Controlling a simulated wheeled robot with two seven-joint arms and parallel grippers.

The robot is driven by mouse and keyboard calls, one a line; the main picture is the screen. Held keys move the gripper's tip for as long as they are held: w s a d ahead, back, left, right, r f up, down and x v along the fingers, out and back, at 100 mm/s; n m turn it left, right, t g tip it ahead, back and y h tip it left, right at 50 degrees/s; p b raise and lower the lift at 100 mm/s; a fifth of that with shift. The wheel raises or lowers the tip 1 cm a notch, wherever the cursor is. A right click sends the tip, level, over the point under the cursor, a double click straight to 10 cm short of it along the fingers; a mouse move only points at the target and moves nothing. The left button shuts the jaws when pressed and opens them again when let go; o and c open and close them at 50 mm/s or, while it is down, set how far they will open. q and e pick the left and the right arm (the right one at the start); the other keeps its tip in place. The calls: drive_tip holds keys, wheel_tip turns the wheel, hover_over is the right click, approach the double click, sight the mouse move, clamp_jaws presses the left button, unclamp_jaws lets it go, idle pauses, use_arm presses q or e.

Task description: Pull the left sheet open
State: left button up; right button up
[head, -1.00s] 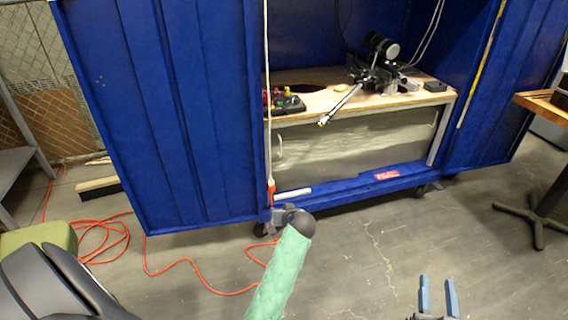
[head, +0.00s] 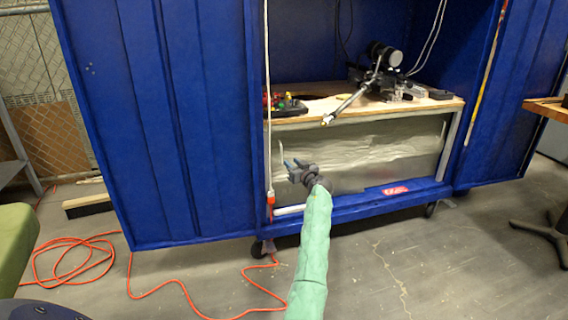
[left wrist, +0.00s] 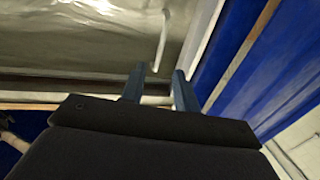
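The grey, glossy, crinkled sheet front (head: 370,150) closes the bay under the wooden top in the blue cabinet. I cannot make out where the left sheet ends. A slim pale upright handle (head: 281,152) is at its left edge. My left gripper (head: 291,163), on the green-sleeved arm, is just in front of the handle's lower part. In the left wrist view, its two blue fingers (left wrist: 158,78) are apart with nothing between them. The handle (left wrist: 162,40) shows just beyond the fingertips, roughly in line with the gap. My right gripper is out of view.
The blue cabinet door (head: 165,130) stands open on the left. A black device with a rod (head: 345,105) lies on the wooden top (head: 300,114), the rod overhanging its front edge. An orange cord (head: 75,262) lies on the floor.

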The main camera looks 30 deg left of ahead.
use_arm(q)
drive_tip(key=b+x, duration=0.1)
drive_tip(key=x, duration=0.6)
drive_tip(key=shift+w+a, duration=0.2)
drive_tip(key=shift+a, duration=0.05)
clamp_jaws()
